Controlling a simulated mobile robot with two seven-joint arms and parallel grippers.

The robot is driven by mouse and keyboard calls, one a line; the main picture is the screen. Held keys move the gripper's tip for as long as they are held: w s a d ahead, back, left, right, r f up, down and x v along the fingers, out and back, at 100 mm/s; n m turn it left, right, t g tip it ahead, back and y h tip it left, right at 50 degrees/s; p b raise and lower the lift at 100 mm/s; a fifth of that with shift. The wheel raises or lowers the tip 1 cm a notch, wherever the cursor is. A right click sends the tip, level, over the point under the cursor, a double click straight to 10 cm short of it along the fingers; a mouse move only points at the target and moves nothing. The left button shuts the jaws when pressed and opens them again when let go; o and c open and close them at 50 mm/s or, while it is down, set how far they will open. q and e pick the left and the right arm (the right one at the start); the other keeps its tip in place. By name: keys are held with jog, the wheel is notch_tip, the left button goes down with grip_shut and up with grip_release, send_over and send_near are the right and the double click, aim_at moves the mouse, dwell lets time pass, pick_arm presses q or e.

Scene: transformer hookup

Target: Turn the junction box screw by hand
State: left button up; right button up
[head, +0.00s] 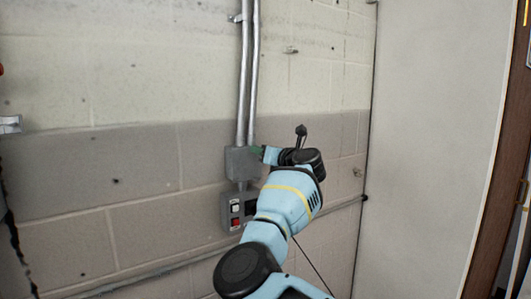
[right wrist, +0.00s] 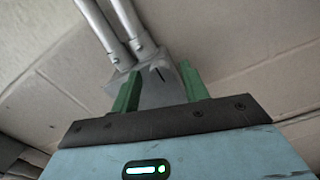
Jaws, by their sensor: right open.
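The grey junction box (head: 239,162) is mounted on the block wall under two vertical conduits. It also shows in the right wrist view (right wrist: 158,92), between and beyond my green fingers. A short dark line (right wrist: 162,74) shows on its face; I cannot tell whether it is the screw's slot. My right gripper (head: 258,150) is at the right side of the box in the head view. In the right wrist view my right gripper (right wrist: 161,88) is open, its fingers apart with nothing clearly gripped. I cannot tell whether they touch the box. My left gripper is out of view.
A grey switch box (head: 236,209) with a white and a red button sits just below the junction box. Two metal conduits (head: 247,75) run up the wall. A horizontal pipe (head: 165,270) runs low along it. A pale panel (head: 430,130) stands at right.

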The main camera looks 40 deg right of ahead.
grip_shut()
dwell(0.3)
jog(key=shift+n, duration=0.3)
jog(key=n, duration=3.3)
